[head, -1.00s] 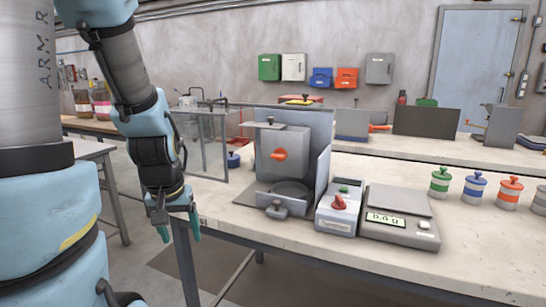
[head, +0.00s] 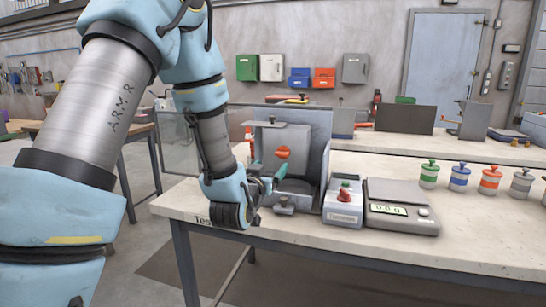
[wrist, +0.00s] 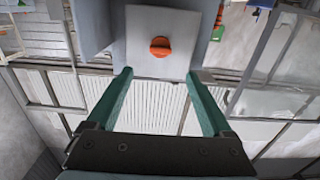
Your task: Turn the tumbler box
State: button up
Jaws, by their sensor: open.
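The tumbler box (head: 293,137) is a grey box with an orange knob (head: 283,152) on its front, standing within grey metal panels (head: 322,130) on the bench. My gripper (head: 267,169) is in front of its lower left part, partly covering it in the head view. In the wrist view the box face (wrist: 140,22) and its orange knob show ahead, beyond and between the green fingertips. My gripper (wrist: 158,75) is open and empty there, apart from the knob.
A control box with a red knob (head: 343,196) and a scale (head: 401,207) stand right of the tumbler station on the bench (head: 440,235). Several lidded jars, including a green one (head: 429,174), stand farther right. A clear panel (head: 178,145) is behind my arm.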

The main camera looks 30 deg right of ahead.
aim_at(281, 154)
jog(key=p+x, duration=0.3)
jog(key=x, duration=0.7)
jog(key=shift+w+d, duration=0.1)
grip_shut()
dwell(0.4)
dwell(0.4)
